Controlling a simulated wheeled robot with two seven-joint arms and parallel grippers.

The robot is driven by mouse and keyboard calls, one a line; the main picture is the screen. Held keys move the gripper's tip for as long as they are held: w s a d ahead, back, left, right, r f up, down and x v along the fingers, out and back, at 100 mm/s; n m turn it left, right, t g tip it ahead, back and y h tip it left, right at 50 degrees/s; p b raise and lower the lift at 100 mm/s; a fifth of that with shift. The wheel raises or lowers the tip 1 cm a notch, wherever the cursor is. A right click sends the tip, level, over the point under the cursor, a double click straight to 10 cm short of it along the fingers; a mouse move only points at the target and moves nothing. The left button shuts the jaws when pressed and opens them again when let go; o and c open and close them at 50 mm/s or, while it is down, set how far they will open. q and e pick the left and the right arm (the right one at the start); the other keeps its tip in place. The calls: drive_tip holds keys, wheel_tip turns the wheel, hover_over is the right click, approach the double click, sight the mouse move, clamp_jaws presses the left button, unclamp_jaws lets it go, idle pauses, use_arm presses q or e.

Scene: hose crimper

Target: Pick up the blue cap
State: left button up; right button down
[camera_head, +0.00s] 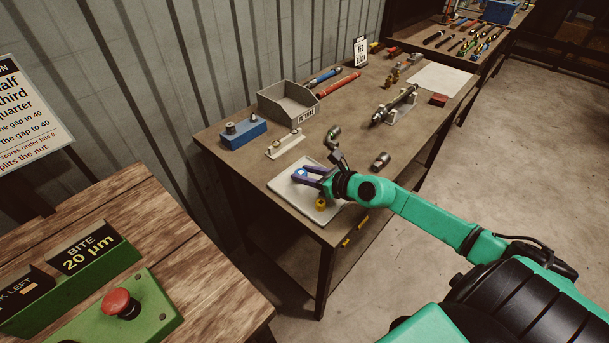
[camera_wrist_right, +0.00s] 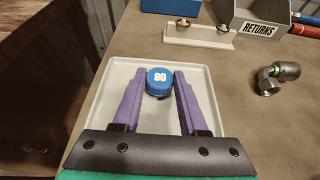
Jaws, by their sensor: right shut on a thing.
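The blue cap (camera_wrist_right: 158,82), marked 80 in white, is between the purple fingers of my right gripper (camera_wrist_right: 159,88) in the right wrist view, with a finger against each side. In the head view my right gripper (camera_head: 308,175) is over the white tray (camera_head: 285,188), and the blue cap (camera_head: 300,172) shows small at its fingertips. I cannot tell whether the cap touches the tray floor. A yellow cap (camera_head: 321,204) is at the tray's near side, beside the gripper. My left gripper is not in view.
A white holder (camera_head: 286,144), a blue block (camera_head: 243,133) and a grey returns bin (camera_head: 288,103) stand behind the tray. Metal fittings (camera_head: 381,160) lie right of it. A wooden table with a red button (camera_head: 118,302) is at the lower left.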

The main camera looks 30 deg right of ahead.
wheel_tip(320, 180, up, 9)
drive_tip(key=p, duration=0.4)
wheel_tip(320, 180, up, 10)
drive_tip(key=shift+f+b, duration=0.2)
drive_tip(key=shift+b, duration=0.2)
